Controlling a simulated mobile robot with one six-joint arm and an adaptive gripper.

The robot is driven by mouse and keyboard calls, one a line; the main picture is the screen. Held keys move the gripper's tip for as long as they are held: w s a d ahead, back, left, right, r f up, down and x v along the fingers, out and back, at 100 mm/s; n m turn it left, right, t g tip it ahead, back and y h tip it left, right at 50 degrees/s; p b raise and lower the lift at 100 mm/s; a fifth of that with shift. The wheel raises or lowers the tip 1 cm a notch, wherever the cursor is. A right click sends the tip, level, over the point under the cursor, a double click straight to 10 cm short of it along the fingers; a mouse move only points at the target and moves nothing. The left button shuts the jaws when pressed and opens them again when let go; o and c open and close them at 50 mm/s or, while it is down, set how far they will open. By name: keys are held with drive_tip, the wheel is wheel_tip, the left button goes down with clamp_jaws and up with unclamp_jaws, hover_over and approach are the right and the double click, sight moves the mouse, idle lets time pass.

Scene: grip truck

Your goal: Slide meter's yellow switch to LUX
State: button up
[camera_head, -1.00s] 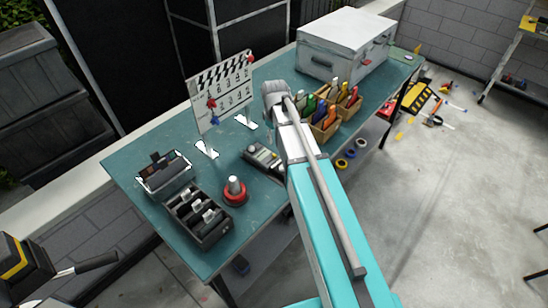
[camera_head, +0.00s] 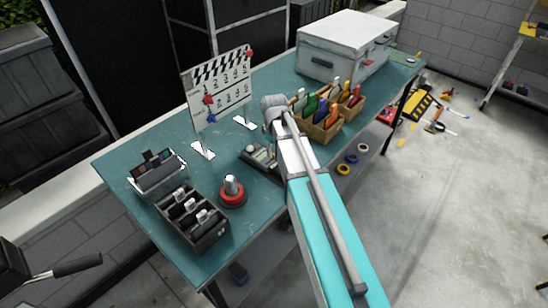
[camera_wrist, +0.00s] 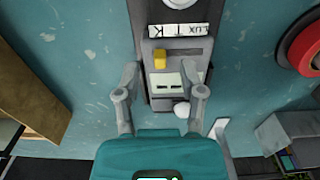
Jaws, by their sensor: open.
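The grey meter (camera_wrist: 178,58) is in the middle of the wrist view, with a white label strip (camera_wrist: 179,30) reading LUX, T and K. Nothing is between the fingers and the switch. In the head view the meter (camera_head: 259,156) lies on the teal table (camera_head: 140,206), partly hidden by my arm.
A red-based round knob (camera_head: 232,194) and a black slotted box (camera_head: 192,220) stand left of the meter. Wooden bins (camera_head: 326,131) with coloured cards are to the right. A clapperboard (camera_head: 218,90) stands behind, and a white case (camera_head: 345,48) stands at the far end.

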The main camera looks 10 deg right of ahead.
drive_tip(key=shift+f+b, duration=0.5)
drive_tip(key=shift+f, duration=0.3)
clamp_jaws()
